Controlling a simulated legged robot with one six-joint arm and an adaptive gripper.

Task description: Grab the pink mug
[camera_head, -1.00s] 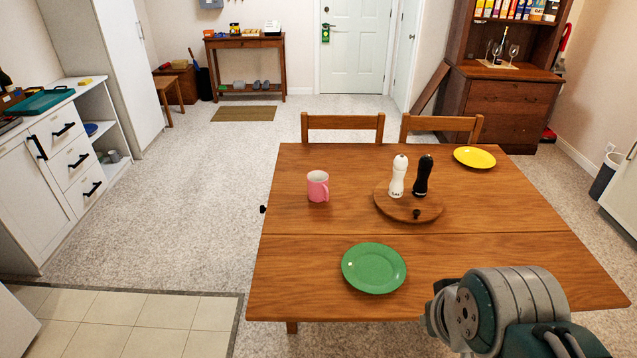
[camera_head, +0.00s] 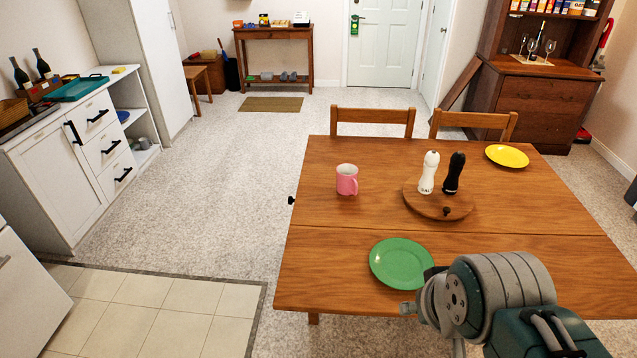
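The pink mug (camera_head: 347,180) stands upright on the left part of the wooden table (camera_head: 340,244), with its handle toward the lower right. Nothing touches it. My arm shows at the lower right of the head view, over the near right part of the table. My gripper's fingers cannot be made out, so whether it is open or shut is not shown. The arm is well apart from the mug, nearer to me and to its right.
A green plate (camera_head: 401,263) lies nearer than the mug. A round wooden board (camera_head: 425,204) holds a white mill (camera_head: 428,172) and a black mill (camera_head: 453,173). A yellow plate (camera_head: 507,156) lies far right. Two chairs (camera_head: 373,116) stand behind. Carpet left of the table is clear.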

